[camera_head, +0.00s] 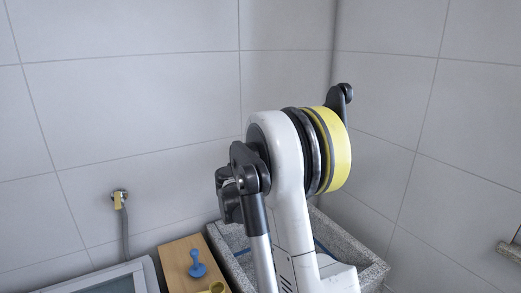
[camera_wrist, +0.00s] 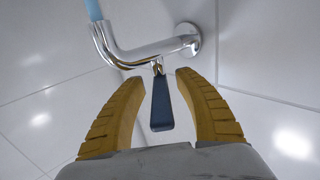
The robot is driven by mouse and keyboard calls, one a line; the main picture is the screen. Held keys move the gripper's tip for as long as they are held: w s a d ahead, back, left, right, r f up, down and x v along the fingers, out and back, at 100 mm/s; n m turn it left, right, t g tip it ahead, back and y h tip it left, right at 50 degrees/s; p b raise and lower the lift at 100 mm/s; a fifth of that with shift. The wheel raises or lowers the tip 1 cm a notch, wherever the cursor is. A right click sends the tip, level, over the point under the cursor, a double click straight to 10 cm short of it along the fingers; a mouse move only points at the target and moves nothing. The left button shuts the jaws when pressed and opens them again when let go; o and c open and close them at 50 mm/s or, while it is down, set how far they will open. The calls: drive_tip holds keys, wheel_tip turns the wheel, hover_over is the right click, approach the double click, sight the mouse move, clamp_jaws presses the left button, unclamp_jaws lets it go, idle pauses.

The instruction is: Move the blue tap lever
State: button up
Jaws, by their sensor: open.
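In the wrist view the blue tap lever (camera_wrist: 161,104) is a dark blue flat handle. It hangs below a chrome tap (camera_wrist: 150,52), whose pipe joins the tiled wall at a round flange. My gripper (camera_wrist: 158,82) is open, with one yellow ribbed finger on each side of the lever. Gaps show between both fingers and the lever. A light blue tube runs up from the chrome elbow. In the head view my own arm stands in front, and the lever and my gripper are hidden there.
A grey stone sink (camera_head: 355,262) stands in the corner behind my arm. A wooden board (camera_head: 182,264) with a blue knobbed object (camera_head: 196,264) lies left of it. A wall valve with a hose (camera_head: 122,215) is further left. A metal fitting (camera_head: 511,248) juts from the right wall.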

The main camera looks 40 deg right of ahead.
drive_tip(key=v, duration=1.2)
drive_tip(key=shift+s, duration=0.15)
drive_tip(key=s+a+f+n+y, duration=0.3)
drive_tip(key=s+a, duration=0.4)
drive_tip(key=a, duration=0.3)
drive_tip(key=s+a+f+n+y, duration=0.3)
drive_tip(key=s+a+n+y, duration=0.2)
drive_tip(key=a, duration=0.6)
drive_tip(key=s+a+f+n+y, duration=0.4)
drive_tip(key=s+a+y, duration=0.4)
drive_tip(key=s+a, duration=0.2)
drive_tip(key=shift+s+a+n+g, duration=0.4)
drive_tip(key=shift+a, duration=0.25)
